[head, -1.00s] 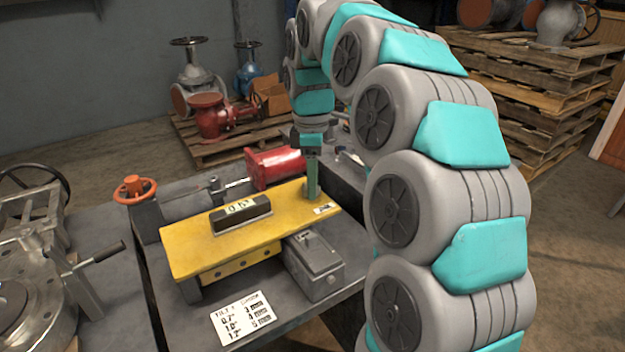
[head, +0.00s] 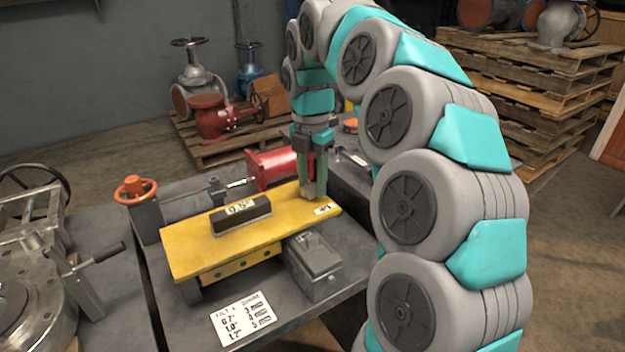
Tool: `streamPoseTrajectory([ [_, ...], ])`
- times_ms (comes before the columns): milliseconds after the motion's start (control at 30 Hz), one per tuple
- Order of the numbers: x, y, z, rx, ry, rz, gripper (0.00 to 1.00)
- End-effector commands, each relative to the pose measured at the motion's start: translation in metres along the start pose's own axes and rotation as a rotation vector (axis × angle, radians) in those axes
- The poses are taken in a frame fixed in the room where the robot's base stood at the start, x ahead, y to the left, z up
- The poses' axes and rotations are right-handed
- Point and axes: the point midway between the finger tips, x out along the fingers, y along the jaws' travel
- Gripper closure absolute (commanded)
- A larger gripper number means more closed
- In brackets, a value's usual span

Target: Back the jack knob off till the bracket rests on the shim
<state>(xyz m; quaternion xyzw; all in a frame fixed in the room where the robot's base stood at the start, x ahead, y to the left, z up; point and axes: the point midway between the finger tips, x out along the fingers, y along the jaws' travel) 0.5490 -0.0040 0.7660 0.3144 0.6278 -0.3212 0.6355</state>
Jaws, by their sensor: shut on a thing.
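The yellow bracket (head: 190,252) lies across the grey bench. A dark level (head: 242,215) on it has a small display that seems to read about 0.5. My gripper (head: 312,190) points down at the bracket's far right end, shut on a small grey knob (head: 309,191), which I take as the jack knob. The fingers hide part of it. A small white label (head: 325,209) lies beside it on the bracket. I cannot make out the shim or any gap under the bracket.
A grey box (head: 314,268) stands at the bracket's front right. A tilt and shim card (head: 243,319) lies in front. A red cylinder (head: 272,170) is behind, close to my gripper. An orange handwheel (head: 135,190) stands at the left, with a flanged valve (head: 40,295) beyond the bench gap.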

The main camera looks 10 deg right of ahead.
Motion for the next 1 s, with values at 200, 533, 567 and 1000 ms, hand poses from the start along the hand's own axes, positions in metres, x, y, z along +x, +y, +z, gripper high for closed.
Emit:
streamPoseTrajectory([
  [200,-0.0017,0.002,0.0002,-0.205,-0.003,0.006,1.0],
  [533,-0.0018,0.0033,-0.0001,-0.481,-0.004,0.007,1.0],
  [567,-0.0017,0.0033,-0.0001,-0.5,-0.004,0.007,1.0],
  [1000,-0.0015,0.004,-0.0006,-0.675,-0.004,0.008,1.0],
])
